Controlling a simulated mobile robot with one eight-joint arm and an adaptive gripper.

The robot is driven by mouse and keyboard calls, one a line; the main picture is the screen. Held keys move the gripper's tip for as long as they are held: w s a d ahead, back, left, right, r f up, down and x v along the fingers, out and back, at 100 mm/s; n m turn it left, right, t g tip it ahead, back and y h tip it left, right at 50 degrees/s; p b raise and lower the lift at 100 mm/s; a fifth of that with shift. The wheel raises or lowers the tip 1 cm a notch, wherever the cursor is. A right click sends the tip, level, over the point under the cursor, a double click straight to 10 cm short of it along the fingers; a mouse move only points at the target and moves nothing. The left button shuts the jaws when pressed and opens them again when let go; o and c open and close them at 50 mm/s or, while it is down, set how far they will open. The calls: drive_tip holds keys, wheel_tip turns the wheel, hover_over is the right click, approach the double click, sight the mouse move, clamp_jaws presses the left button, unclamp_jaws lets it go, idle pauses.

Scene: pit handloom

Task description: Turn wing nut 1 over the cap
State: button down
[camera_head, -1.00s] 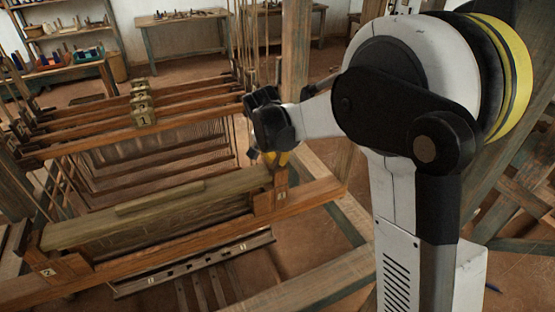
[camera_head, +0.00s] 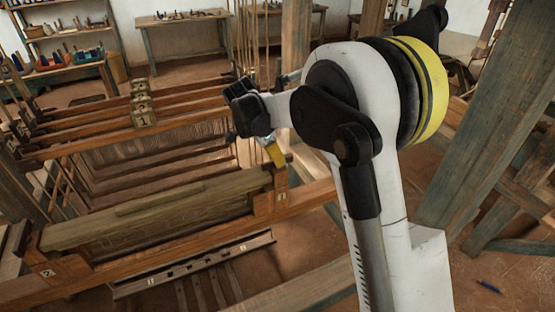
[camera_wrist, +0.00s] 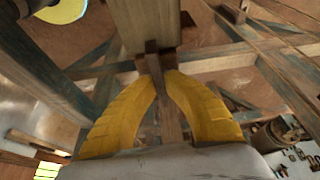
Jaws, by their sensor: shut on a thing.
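The cap (camera_head: 160,208) is a long greenish-brown wooden beam lying across the front of the loom. Its right end meets the upright marked 1 (camera_head: 281,190). My gripper (camera_head: 276,160) is just above that end, with its yellow fingers pointing down and to the right. In the wrist view, its two yellow fingers (camera_wrist: 163,76) close on a small dark brown wooden piece, which I take as wing nut 1 (camera_wrist: 152,62). A pale wooden beam runs behind it. In the head view, the fingers mostly hide the wing nut, and its exact angle to the cap cannot be told.
The upright marked 2 (camera_head: 47,268) stands at the cap's left end. Several wooden heddle bars (camera_head: 130,128) with numbered blocks lie behind it. A slotted bar (camera_head: 190,265) lies in front, below. Thick timber posts (camera_head: 490,120) stand at the right.

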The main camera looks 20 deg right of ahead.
drive_tip(key=shift+m, duration=0.3)
drive_tip(key=c, duration=1.5)
unclamp_jaws()
drive_tip(key=v, duration=1.2)
